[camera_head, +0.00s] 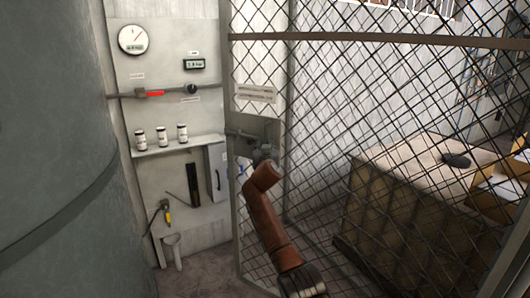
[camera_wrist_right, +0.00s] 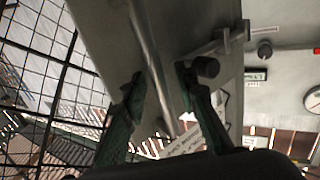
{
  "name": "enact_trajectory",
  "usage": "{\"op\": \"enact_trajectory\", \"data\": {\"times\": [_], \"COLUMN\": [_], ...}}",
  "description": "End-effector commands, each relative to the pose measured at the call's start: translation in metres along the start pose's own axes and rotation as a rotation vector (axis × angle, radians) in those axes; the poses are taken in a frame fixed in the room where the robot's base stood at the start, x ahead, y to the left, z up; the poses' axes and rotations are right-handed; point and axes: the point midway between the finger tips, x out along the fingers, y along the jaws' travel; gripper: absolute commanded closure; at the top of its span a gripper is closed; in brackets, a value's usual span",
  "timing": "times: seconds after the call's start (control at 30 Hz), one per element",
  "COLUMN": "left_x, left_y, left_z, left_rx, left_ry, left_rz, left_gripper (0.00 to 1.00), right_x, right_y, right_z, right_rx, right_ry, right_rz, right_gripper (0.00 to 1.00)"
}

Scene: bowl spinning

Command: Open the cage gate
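The cage gate (camera_head: 255,60) is dark wire mesh in a grey metal frame, in the middle of the head view. It has a grey lock plate (camera_head: 252,128) with a handle, mostly hidden by my right gripper (camera_head: 262,154). My right arm reaches up to the plate from below. In the right wrist view, my two green fingers (camera_wrist_right: 160,88) are apart with nothing seen gripped between them. The grey plate and a handle with a round dark end (camera_wrist_right: 207,68) show beyond them, close to the right-hand finger. I cannot tell whether they touch. My left gripper is not in view.
A wall panel with a gauge (camera_head: 132,39), a shelf of jars (camera_head: 178,145) and hanging tools stands left of the gate. A large grey curved surface (camera_head: 50,150) fills the far left. Behind the mesh are a covered crate (camera_head: 400,195) and cardboard boxes (camera_head: 500,195).

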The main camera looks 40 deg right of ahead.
Motion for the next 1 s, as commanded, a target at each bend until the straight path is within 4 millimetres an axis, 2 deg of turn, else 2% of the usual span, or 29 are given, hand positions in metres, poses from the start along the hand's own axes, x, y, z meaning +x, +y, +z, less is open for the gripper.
{"op": "enact_trajectory", "data": {"times": [0.27,0.8,1.0], "left_x": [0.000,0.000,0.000], "left_y": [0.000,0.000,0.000], "left_z": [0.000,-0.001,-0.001], "left_rx": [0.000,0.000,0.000], "left_ry": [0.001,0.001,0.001], "left_rz": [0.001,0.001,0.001], "left_gripper": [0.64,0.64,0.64], "right_x": [-0.022,-0.092,-0.110], "right_y": [0.000,0.000,0.000], "right_z": [0.002,0.001,0.001], "right_rx": [0.001,0.001,0.000], "right_ry": [0.000,0.001,0.000], "right_rz": [-0.001,-0.004,-0.003], "right_gripper": [0.72,0.72,0.72]}}
